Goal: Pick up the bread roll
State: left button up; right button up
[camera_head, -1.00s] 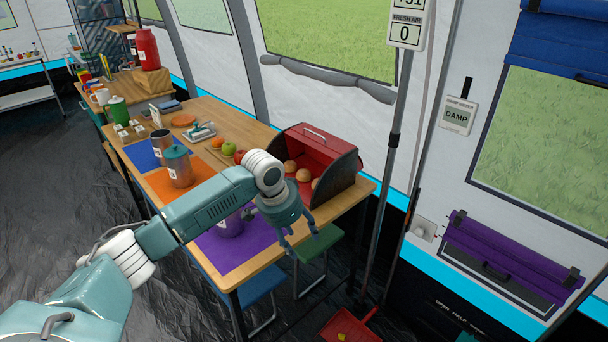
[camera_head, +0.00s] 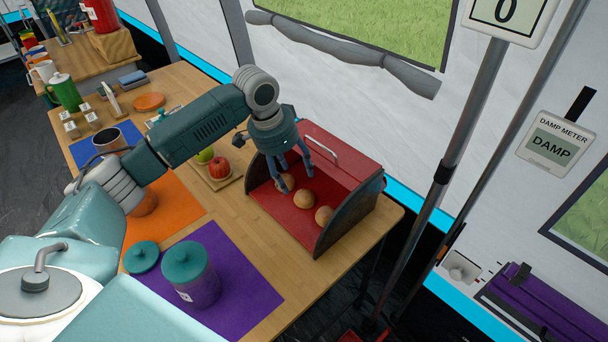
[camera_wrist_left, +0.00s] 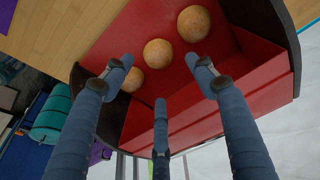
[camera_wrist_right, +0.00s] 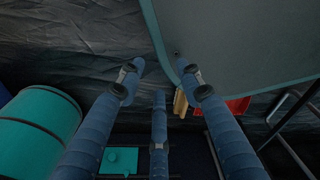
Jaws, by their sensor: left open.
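Several round brown bread rolls lie in a row in a red bread box (camera_head: 331,171) with dark sides and an open front. In the head view I see a near roll (camera_head: 324,215), a middle roll (camera_head: 303,199) and a far roll (camera_head: 285,183) beside my fingers. My left gripper (camera_head: 297,180) is open and empty at the box opening, above the far roll. In the left wrist view, rolls show at the right (camera_wrist_left: 193,23), in the middle (camera_wrist_left: 158,53) and at the left (camera_wrist_left: 132,79), between the spread fingers. My right gripper (camera_wrist_right: 160,85) is open and empty, away from the table.
A wooden board with a red apple (camera_head: 219,168) and a green apple stands left of the box. A purple mat (camera_head: 243,287) bears a teal-lidded canister (camera_head: 190,275). A grey pole (camera_head: 462,140) stands right of the table (camera_head: 383,216). A white tent wall is behind.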

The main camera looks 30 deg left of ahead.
aim_at(303, 193)
pick_arm(q)
jog(key=x, duration=0.4)
jog(key=shift+s+d+f, duration=0.1)
jog(key=shift+d+f, duration=0.05)
jog(key=shift+d, duration=0.15)
jog(key=shift+f, duration=0.3)
jog(key=x, duration=0.4)
jog(key=shift+w+d+f, duration=0.15)
jog(key=shift+w+f, duration=0.05)
jog(key=shift+w, duration=0.05)
jog(key=shift+w+f, duration=0.1)
jog(key=shift+f, duration=0.25)
jog(key=shift+c, duration=0.5)
jog(key=c, duration=0.5)
pick_arm(e)
jog(key=s, duration=0.2)
jog(key=shift+s+d+r, duration=0.15)
jog(key=shift+s+d, duration=0.2)
jog(key=shift+d, duration=0.05)
